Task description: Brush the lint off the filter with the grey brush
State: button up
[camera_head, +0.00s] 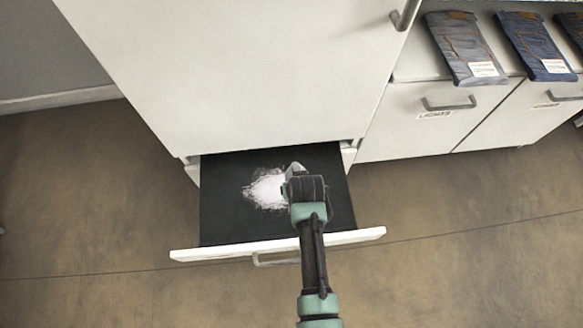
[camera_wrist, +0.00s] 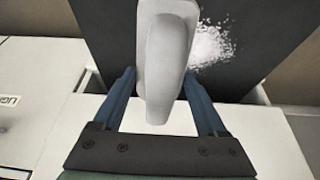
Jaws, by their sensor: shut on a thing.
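The dark filter (camera_head: 225,222) lies in the pulled-out drawer low in the white cabinet; it also shows in the wrist view (camera_wrist: 108,42). A white patch of lint (camera_head: 263,190) is spread near its middle, also visible in the wrist view (camera_wrist: 211,46). My gripper (camera_wrist: 168,88) is shut on the light grey brush (camera_wrist: 165,55), whose handle runs between the fingers. In the head view my gripper (camera_head: 293,182) is over the filter, at the right side of the lint. The brush's bristles are hidden, so I cannot tell whether they touch the filter.
The drawer front (camera_head: 215,252) with its metal handle stands out over the bare floor (camera_head: 90,200). The tall white cabinet (camera_head: 240,70) rises behind it. To the right, a low white cabinet (camera_head: 385,130) with a "LIGHTS" label bears folded jeans (camera_head: 462,40).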

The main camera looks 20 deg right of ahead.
jog(key=shift+s+a+f, duration=0.25)
jog(key=shift+a+f, duration=0.1)
jog(key=shift+f, duration=0.15)
jog(key=shift+s+a+f, duration=0.2)
jog(key=shift+a+f, duration=0.1)
jog(key=shift+f, duration=0.15)
notch_tip(320, 180, down, 6)
jog(key=b, duration=0.6)
jog(key=shift+r, duration=0.2)
jog(key=shift+f+b, duration=0.8)
jog(key=shift+f, duration=0.2)
